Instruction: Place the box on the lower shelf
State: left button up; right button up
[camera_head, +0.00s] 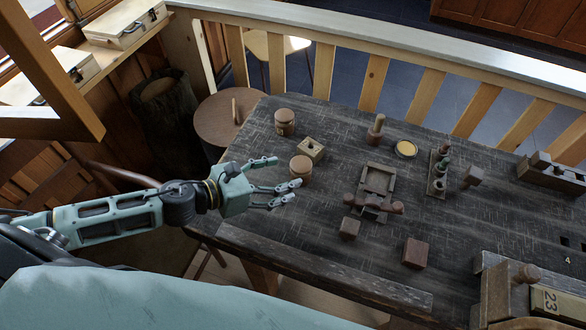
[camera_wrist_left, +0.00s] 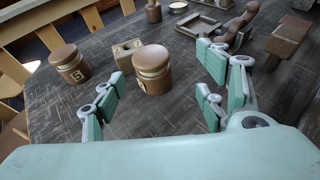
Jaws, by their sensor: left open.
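My left gripper (camera_head: 283,180) is open and empty at the near left of the dark table (camera_head: 330,235). Its spread fingers also show in the left wrist view (camera_wrist_left: 163,90). A round lidded wooden piece (camera_head: 301,168) stands upright just beyond the fingers; the wrist view shows it between them, a light band around it (camera_wrist_left: 153,70). A second round piece (camera_head: 284,122), marked 5 in the wrist view (camera_wrist_left: 70,63), stands farther back. A small square wooden block (camera_head: 311,150) sits between them. A reddish cube (camera_head: 415,253) stands at the near right. I cannot tell which is the box.
A wooden tray-like frame (camera_head: 378,184), a spool with a peg (camera_head: 376,132) and a peg stand (camera_head: 437,175) occupy the middle. Pale cases (camera_head: 125,22) lie on a ledge at upper left. A railing (camera_head: 400,40) borders the far side. The near-left tabletop is clear.

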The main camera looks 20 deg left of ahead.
aim_at(296, 171)
pick_arm(q)
jog(key=shift+s+a+f+n+y, duration=0.1)
jog(key=shift+a+f+n+y, duration=0.3)
jog(key=shift+a, duration=0.25)
jog(key=shift+w+f, duration=0.1)
jog(key=shift+w, duration=0.1)
jog(key=shift+p+x, duration=0.55)
jog(key=shift+x, duration=0.55)
jog(key=shift+w+d, duration=0.2)
jog(key=shift+d, duration=0.05)
jog(key=p+x, duration=0.2)
jog(key=x, duration=0.2)
jog(key=shift+w, duration=0.1)
jog(key=shift+w+d+f, duration=0.15)
jog(key=shift+d+f, duration=0.05)
jog(key=shift+c, duration=0.2)
jog(key=c, duration=1.1)
jog(key=shift+c, duration=1)
pick_arm(e)
jog(key=r, duration=0.3)
jog(key=shift+d+r, duration=0.1)
jog(key=shift+d, duration=0.15)
